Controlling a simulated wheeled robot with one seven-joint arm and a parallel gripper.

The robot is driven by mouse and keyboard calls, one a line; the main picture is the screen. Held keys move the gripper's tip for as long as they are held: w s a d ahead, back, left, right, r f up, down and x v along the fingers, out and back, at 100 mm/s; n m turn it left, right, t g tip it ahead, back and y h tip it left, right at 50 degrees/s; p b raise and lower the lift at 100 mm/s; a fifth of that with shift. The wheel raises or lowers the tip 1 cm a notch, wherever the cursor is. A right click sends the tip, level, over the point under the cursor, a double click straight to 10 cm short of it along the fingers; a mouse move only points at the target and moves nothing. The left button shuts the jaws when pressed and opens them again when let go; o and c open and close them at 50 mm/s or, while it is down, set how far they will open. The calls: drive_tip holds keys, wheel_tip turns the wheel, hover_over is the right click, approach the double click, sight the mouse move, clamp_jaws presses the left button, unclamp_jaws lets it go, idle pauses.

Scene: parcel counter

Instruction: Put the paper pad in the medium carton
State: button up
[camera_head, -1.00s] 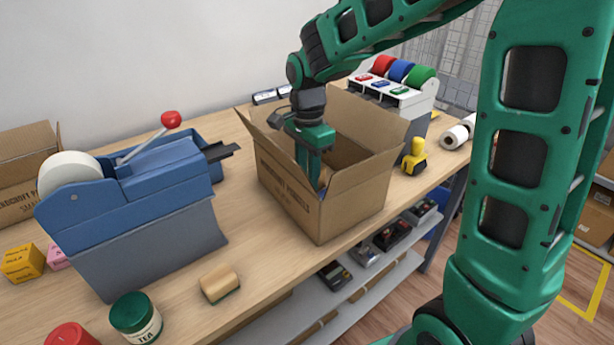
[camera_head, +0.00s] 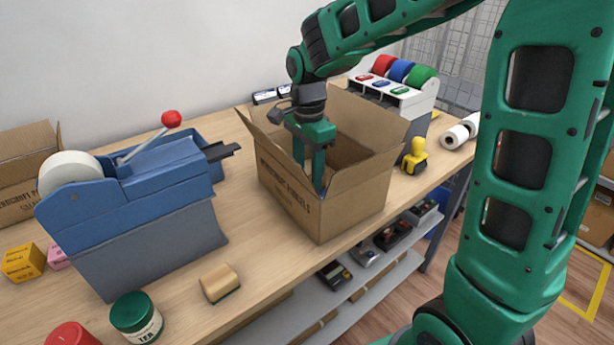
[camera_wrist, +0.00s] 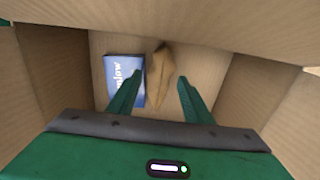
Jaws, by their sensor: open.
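The medium carton (camera_head: 288,196) stands open on the counter with its flaps spread. My gripper (camera_head: 311,172) points down inside its opening. In the wrist view my gripper (camera_wrist: 160,80) is open, its two fingers apart with nothing held between them. A brown, crumpled paper piece (camera_wrist: 158,70), which looks like the paper pad, lies on the carton floor below and between the fingers. A blue and white item (camera_wrist: 122,72) with lettering lies flat beside it on the left, partly covered by the left finger. The near wall hides most of the inside in the head view.
A blue tape dispenser (camera_head: 150,200) with a red-knobbed lever stands left of the carton. A yellow-handled stamp (camera_head: 414,157) and a label dispenser (camera_head: 398,98) stand to the right.

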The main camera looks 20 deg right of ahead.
wheel_tip(320, 180, up, 11)
idle(0.3)
drive_tip(key=shift+f, duration=0.1)
